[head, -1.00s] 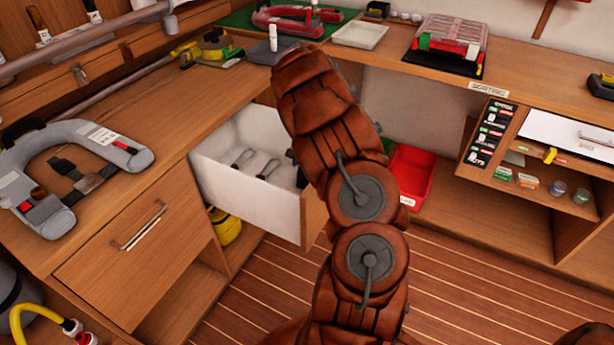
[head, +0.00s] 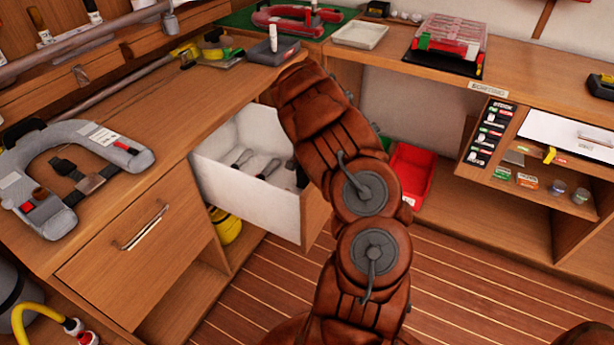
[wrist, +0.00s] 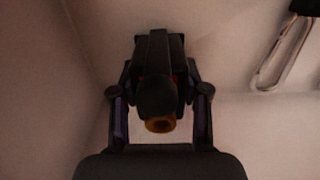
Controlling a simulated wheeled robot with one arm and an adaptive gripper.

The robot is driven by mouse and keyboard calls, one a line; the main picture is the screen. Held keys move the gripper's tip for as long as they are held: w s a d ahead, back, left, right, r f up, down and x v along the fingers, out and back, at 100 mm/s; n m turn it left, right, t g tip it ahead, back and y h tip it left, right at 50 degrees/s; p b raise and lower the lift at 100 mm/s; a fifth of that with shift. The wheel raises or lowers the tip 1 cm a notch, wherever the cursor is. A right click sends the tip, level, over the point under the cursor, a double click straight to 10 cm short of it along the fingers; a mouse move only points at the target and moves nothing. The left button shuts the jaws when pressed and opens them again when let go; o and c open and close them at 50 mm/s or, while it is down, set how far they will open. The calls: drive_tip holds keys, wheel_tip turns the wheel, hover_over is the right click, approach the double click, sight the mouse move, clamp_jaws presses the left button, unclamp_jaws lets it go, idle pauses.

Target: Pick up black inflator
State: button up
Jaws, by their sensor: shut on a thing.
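The black inflator (wrist: 157,92) is a dark body with a rounded end and an orange-brown tip. It shows in the wrist view between the two fingers of my gripper (wrist: 158,100). My gripper is shut on it. Pale drawer walls surround it in that view. In the head view, my arm reaches over the open white drawer (head: 250,202), and its upper part hides my gripper and the inflator.
Dark-handled things (head: 243,157) lie in the drawer. One metal loop (wrist: 283,55) shows in the wrist view, to the right. A red bin (head: 412,170) stands right of the drawer. A grey horseshoe-shaped vest (head: 120,145) lies on the wooden counter.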

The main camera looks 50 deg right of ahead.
drive_tip(key=c, duration=0.6)
drive_tip(key=shift+r, duration=0.15)
